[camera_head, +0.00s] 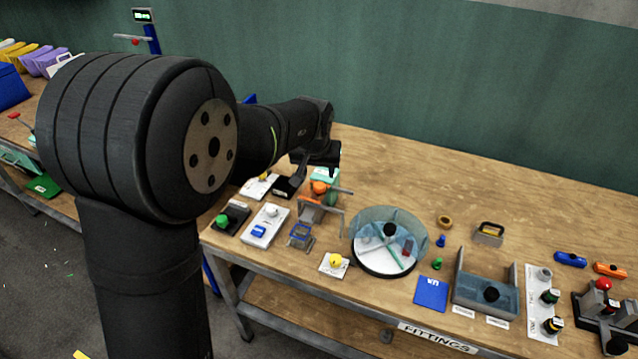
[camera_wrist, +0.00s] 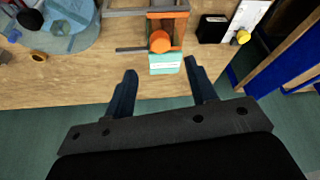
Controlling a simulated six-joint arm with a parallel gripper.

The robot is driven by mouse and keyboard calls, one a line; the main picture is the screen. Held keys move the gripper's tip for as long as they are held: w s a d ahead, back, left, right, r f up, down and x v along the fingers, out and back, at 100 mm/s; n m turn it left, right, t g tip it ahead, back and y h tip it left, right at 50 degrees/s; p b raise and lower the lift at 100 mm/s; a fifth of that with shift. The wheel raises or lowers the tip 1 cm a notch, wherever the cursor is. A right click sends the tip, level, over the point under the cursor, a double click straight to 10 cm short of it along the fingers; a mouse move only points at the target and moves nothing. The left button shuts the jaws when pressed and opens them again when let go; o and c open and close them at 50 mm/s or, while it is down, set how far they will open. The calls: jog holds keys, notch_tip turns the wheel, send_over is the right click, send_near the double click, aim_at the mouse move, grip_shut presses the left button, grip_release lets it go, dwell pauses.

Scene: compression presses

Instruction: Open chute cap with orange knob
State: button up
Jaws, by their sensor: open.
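The orange knob (camera_head: 320,187) sits on a small grey and orange fixture (camera_head: 312,212) at the back left of the wooden table. In the wrist view the round orange knob (camera_wrist: 160,42) is centred just beyond my fingertips, against an orange-sided frame (camera_wrist: 181,28). I cannot clearly tell the chute cap apart from this fixture. My gripper (camera_wrist: 161,67) is open and empty, its two dark fingers spread either side of the line to the knob. A pale teal label plate (camera_wrist: 163,64) lies between the fingertips and the knob. In the head view my arm partly covers the gripper.
A round clear-walled turntable (camera_head: 388,268) stands to the right of the fixture. A white panel with a blue switch (camera_head: 264,226) and a green button box (camera_head: 232,219) stand to its left. A grey bar (camera_wrist: 130,49) juts out beside the knob. The back of the table is clear.

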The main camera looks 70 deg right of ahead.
aim_at(319, 185)
jog(key=x, duration=0.8)
jog(key=shift+f, duration=0.15)
